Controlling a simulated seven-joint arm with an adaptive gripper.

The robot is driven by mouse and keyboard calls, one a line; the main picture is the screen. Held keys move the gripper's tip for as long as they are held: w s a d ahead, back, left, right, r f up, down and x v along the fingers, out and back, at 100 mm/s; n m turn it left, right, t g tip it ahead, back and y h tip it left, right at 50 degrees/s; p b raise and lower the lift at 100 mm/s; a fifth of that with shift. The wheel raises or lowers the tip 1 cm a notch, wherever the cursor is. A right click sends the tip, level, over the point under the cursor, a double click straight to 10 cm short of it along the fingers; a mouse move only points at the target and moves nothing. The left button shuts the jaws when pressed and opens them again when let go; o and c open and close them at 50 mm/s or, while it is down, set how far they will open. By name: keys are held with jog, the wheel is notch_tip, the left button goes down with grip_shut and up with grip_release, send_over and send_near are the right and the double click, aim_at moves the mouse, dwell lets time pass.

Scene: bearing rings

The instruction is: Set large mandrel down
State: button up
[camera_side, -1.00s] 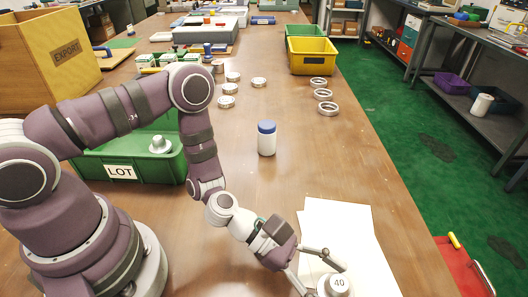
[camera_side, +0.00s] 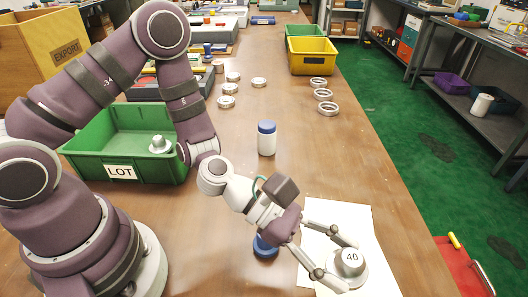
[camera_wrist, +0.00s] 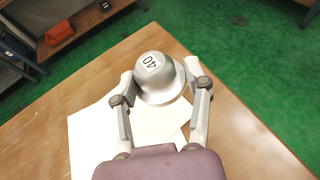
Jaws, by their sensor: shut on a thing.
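The large mandrel (camera_side: 350,264), a grey flanged piece marked 40, is held upright between the fingers of my gripper (camera_side: 349,266). It is over the white paper (camera_side: 335,215) near the paper's right side in the side view. I cannot tell whether its base touches the paper. In the wrist view the mandrel (camera_wrist: 152,70) sits between both fingertips of my gripper (camera_wrist: 160,76), with its flange over the edge of the paper (camera_wrist: 90,140). A smaller mandrel-like grey piece (camera_side: 160,144) stands in the green LOT bin (camera_side: 120,171).
A white jar with a blue lid (camera_side: 267,139) stands behind the paper. A round blue object (camera_side: 265,246) lies beside my gripper. Metal rings (camera_side: 328,109) lie farther back near the yellow bin (camera_side: 313,56). The table edge drops to green floor on the right.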

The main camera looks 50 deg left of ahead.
aim_at(340, 254)
notch_tip(340, 254, up, 3)
jog(key=shift+f, duration=0.2)
jog(key=shift+w+a+r, duration=0.1)
jog(key=shift+w+r, duration=0.05)
jog(key=shift+r, duration=0.1)
jog(key=w+a+n+t+y, duration=0.2)
jog(key=w+a+n+t, duration=0.2)
jog(key=w+a, duration=0.6)
jog(key=shift+w+r, duration=0.3)
jog(key=shift+w, duration=0.95)
jog(key=shift+t, duration=0.3)
jog(key=f, duration=1)
jog(key=shift+w+a, duration=0.25)
jog(key=shift+a, duration=0.1)
grip_shut()
jog(key=o, duration=1.2)
grip_release()
jog(key=shift+o, duration=0.2)
